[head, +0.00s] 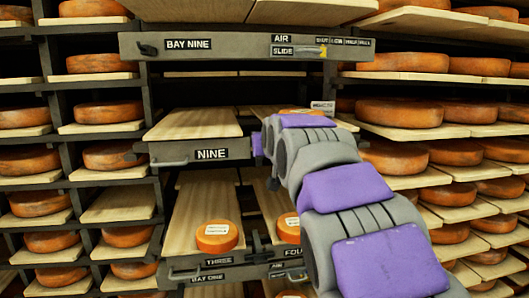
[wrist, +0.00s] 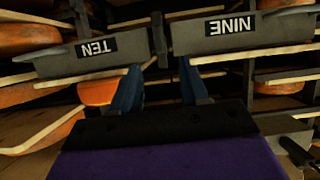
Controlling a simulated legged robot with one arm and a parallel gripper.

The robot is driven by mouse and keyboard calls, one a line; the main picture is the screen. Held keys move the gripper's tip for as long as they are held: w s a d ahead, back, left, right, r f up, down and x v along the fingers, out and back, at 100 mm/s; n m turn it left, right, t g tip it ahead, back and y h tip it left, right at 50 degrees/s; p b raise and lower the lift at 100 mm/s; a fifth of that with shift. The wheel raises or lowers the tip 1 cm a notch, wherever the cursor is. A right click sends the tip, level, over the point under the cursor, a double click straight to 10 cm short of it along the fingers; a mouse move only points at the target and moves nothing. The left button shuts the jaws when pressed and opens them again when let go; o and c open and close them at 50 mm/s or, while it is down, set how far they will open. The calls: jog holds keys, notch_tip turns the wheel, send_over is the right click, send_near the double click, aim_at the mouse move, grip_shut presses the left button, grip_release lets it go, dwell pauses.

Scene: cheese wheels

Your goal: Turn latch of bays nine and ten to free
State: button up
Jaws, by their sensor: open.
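In the wrist view, where lettering appears upside down, the NINE drawer front (wrist: 225,32) is at upper right and the TEN drawer front (wrist: 97,56) at upper left. A dark upright latch bar (wrist: 158,38) stands in the gap between them. My gripper (wrist: 159,68) is open and empty, its two blue fingers apart below the latch in the picture, one on each side of its line. I cannot tell whether they touch it. In the head view the NINE drawer (head: 205,154) shows at centre; my arm hides TEN, the latch and most of my gripper.
A grey BAY NINE beam (head: 225,46) with a SLIDE label and yellow marker (head: 323,50) crosses above. Lower boards marked THREE (head: 219,262) and FOUR hold small cheeses (head: 217,236). Shelves of cheese wheels (head: 400,112) stand close on both sides.

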jog(key=shift+v, duration=1.7)
jog(key=shift+f, duration=0.1)
jog(key=s+d+f+m+g+h+b, duration=0.1)
jog(key=s+d+f+g, duration=0.1)
jog(key=s+d+f, duration=0.5)
jog(key=s+d+f+m+g+h+b, duration=0.1)
jog(key=s+d+f+g+b, duration=0.15)
jog(key=s+f, duration=0.45)
jog(key=s+d+f+g+h+b, duration=0.15)
jog(key=s+d+f, duration=0.25)
jog(key=f, duration=0.7)
jog(key=s+d+f+g+b, duration=0.1)
jog(key=s+d+f+g, duration=0.1)
jog(key=s+f, duration=0.4)
jog(key=s+d+f+m+g+b, duration=0.1)
jog(key=s+f+g, duration=0.2)
jog(key=s, duration=1.1)
jog(key=s+d+f+g+b, duration=0.1)
jog(key=s+d+f+g, duration=0.1)
jog(key=s+f, duration=0.8)
jog(key=shift+d+g, duration=0.3)
jog(key=shift+g, duration=0.5)
jog(key=shift+w, duration=0.1)
jog(key=shift+c, duration=0.4)
